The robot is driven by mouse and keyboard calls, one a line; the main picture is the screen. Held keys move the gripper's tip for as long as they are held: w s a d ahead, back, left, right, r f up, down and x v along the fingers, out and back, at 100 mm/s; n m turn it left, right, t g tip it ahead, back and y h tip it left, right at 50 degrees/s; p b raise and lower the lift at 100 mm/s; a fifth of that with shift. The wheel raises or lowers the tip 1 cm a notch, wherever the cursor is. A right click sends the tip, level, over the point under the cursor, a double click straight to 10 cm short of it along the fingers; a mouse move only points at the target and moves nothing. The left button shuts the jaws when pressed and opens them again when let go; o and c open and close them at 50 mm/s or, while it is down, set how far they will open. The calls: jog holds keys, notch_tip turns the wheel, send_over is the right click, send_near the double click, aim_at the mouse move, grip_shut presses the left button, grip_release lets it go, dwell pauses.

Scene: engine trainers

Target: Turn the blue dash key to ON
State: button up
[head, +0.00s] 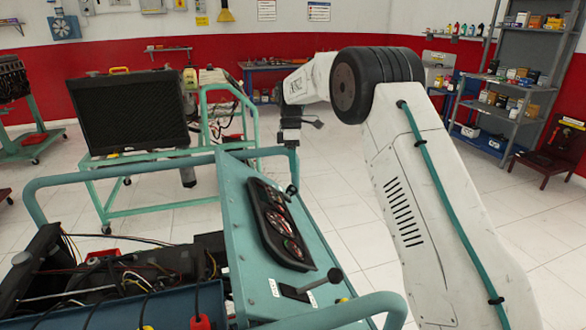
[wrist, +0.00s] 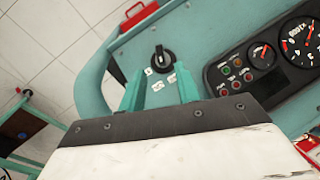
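The dash key (wrist: 162,58) shows in the wrist view as a black knob-like switch on the teal dash panel, with small white labels around it; I see no blue on it. In the head view it seems to be the small dark piece (head: 291,190) at the panel's far end, above the gauge cluster. My gripper (wrist: 159,82) has its two teal fingers apart, with a gap between them. The key appears just past the fingertips, roughly in line with the gap; contact cannot be told. In the head view my gripper (head: 291,168) points down over that end.
The black gauge cluster (head: 280,225) lies beside the key on the sloping panel. A black-knobbed lever (head: 335,275) stands at the near end. Teal tube rails (head: 120,172) border the trainer. A radiator (head: 130,112) on a teal stand is behind. Open tiled floor lies to the right.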

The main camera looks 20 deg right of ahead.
aim_at(292, 185)
jog(key=f+y, duration=0.1)
jog(key=f, duration=0.1)
jog(key=s+f+t+y, duration=0.1)
jog(key=f+y, duration=0.1)
jog(key=f, duration=0.1)
jog(key=s+f+y, duration=0.1)
jog(key=f, duration=0.1)
jog(key=shift+a+f+m+t+y, duration=0.25)
jog(key=shift+a+m+t+y, duration=0.05)
jog(key=shift+a+y, duration=0.1)
grip_shut()
